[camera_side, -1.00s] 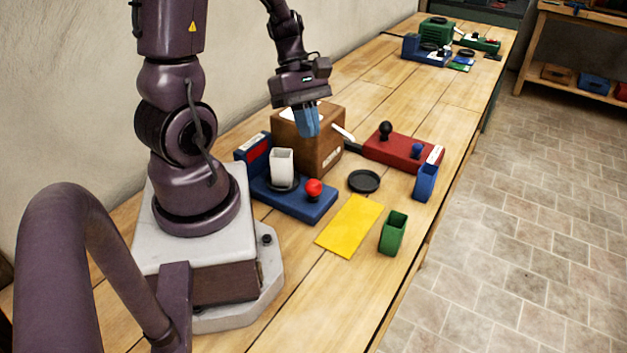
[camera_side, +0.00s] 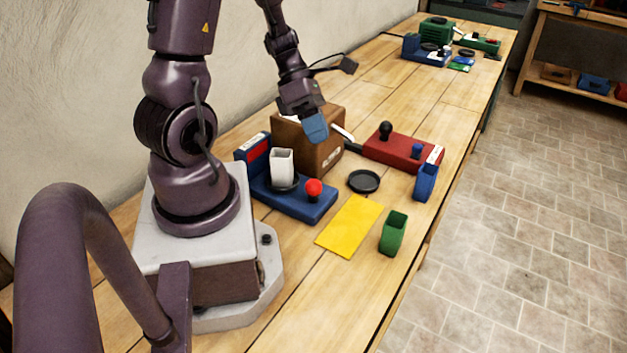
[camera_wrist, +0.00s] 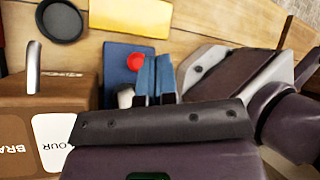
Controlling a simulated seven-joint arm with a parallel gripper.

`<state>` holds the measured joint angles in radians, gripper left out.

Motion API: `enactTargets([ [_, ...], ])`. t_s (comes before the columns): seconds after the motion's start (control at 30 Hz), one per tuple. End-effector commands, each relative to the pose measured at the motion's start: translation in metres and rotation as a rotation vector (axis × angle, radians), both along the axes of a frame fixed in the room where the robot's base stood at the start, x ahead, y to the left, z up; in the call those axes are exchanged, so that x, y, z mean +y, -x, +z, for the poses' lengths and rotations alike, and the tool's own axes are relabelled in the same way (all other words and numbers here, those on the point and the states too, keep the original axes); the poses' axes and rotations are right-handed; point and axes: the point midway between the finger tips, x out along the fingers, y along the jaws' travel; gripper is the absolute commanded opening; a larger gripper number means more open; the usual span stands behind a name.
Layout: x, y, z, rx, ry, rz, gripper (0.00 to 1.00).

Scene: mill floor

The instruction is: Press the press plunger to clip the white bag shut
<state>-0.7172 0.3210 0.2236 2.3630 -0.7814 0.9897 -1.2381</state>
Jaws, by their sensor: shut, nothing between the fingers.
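The white bag (camera_side: 281,166) stands upright on the round black pan of a blue device (camera_side: 300,205) with a red knob (camera_side: 313,187). A red block (camera_side: 398,153) carries a black round-topped knob (camera_side: 386,130) and a small blue knob (camera_side: 417,151); which knob is the press plunger I cannot tell for sure. My gripper (camera_side: 316,130) is shut and empty, its blue fingers in front of the brown box, apart from both knobs. In the wrist view my gripper (camera_wrist: 155,80) overlaps the blue device near the red knob (camera_wrist: 136,62); the white bag (camera_wrist: 125,96) is mostly hidden.
The brown box (camera_side: 318,152) with a silver lever (camera_side: 342,132) stands behind the blue device. More devices (camera_side: 428,48) stand far back.

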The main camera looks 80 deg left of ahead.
Motion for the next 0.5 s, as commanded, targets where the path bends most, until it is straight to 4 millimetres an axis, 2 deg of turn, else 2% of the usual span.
enactTargets([
  [0.3, 0.0, 0.001, -0.046, 0.004, 0.004, 0.002, 0.0],
  [0.5, 0.0, 0.001, -0.067, 0.003, 0.002, 0.001, 0.0],
])
